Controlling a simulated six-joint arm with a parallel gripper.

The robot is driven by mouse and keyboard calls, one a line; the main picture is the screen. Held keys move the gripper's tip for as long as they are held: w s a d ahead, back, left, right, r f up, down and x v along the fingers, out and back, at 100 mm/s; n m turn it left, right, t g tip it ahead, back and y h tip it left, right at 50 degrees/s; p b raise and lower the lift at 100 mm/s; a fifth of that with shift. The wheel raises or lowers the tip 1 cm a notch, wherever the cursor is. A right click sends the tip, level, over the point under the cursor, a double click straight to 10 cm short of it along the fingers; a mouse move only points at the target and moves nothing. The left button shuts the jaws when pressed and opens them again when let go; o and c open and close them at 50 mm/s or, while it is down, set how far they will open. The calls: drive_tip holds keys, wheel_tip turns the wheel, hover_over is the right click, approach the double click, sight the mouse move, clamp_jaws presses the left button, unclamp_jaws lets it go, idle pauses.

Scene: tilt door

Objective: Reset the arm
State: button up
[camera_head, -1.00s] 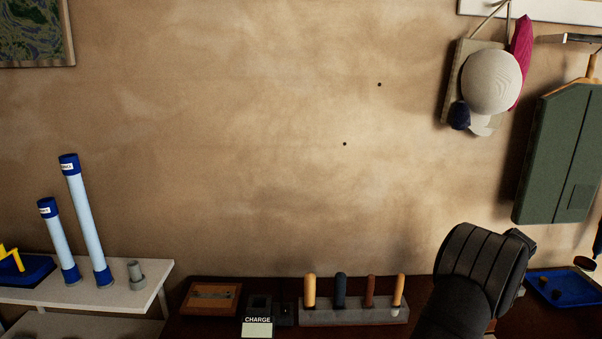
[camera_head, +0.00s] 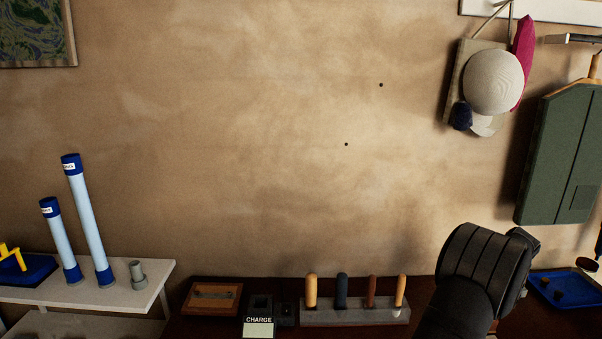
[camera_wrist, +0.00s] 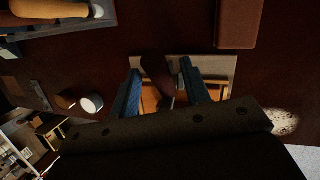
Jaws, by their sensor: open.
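My arm shows in the head view at the lower right, in front of the dark table; its gripper is out of sight there. In the wrist view, my gripper (camera_wrist: 170,92) has its two blue-grey fingers apart. A dark rounded object (camera_wrist: 156,72) shows between and beyond the fingers, and I cannot tell what it is or whether it touches them. Behind it is a pale-framed orange-brown panel (camera_wrist: 215,68) on the dark surface.
A holder (camera_head: 352,314) with several upright handles stands on the dark table (camera_head: 428,285). A CHARGE box (camera_head: 258,327) and a wooden box (camera_head: 212,298) are to its left. Blue-capped tubes (camera_head: 85,215) stand on a white shelf (camera_head: 120,294). A blue tray (camera_head: 562,290) lies right of my arm.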

drive_tip(key=v, duration=1.4)
drive_tip(key=x, duration=1.7)
drive_tip(key=shift+f+t, duration=0.25)
drive_tip(key=shift+t, duration=0.05)
drive_tip(key=s+t, duration=0.1)
drive_tip(key=s+r+t, duration=0.1)
drive_tip(key=t, duration=0.1)
drive_tip(key=shift+s+r+n+t, duration=0.1)
drive_tip(key=shift+s+n+t, duration=0.05)
drive_tip(key=shift+n+t, duration=0.15)
drive_tip(key=shift+s+r+t+y, duration=0.15)
drive_tip(key=shift+s+t, duration=0.4)
drive_tip(key=shift+t, duration=0.35)
drive_tip(key=shift+s+t+y, duration=0.15)
drive_tip(key=shift+s+t, duration=0.45)
drive_tip(key=shift+t, duration=0.3)
drive_tip(key=s+n+t, duration=0.1)
drive_tip(key=s+t, duration=0.1)
drive_tip(key=t, duration=0.1)
drive_tip(key=shift+s+f+n+t+y, duration=0.15)
drive_tip(key=shift+s+f+t, duration=0.15)
drive_tip(key=shift+t, duration=0.4)
drive_tip(key=shift+s+f+n+t+y, duration=0.15)
drive_tip(key=shift+s+t, duration=0.25)
drive_tip(key=shift+t, duration=0.3)
drive_tip(key=shift+s+f+n+t+y, duration=0.1)
drive_tip(key=shift+s+f+t, duration=0.25)
drive_tip(key=shift+t, duration=0.35)
drive_tip(key=shift+r, duration=0.1)
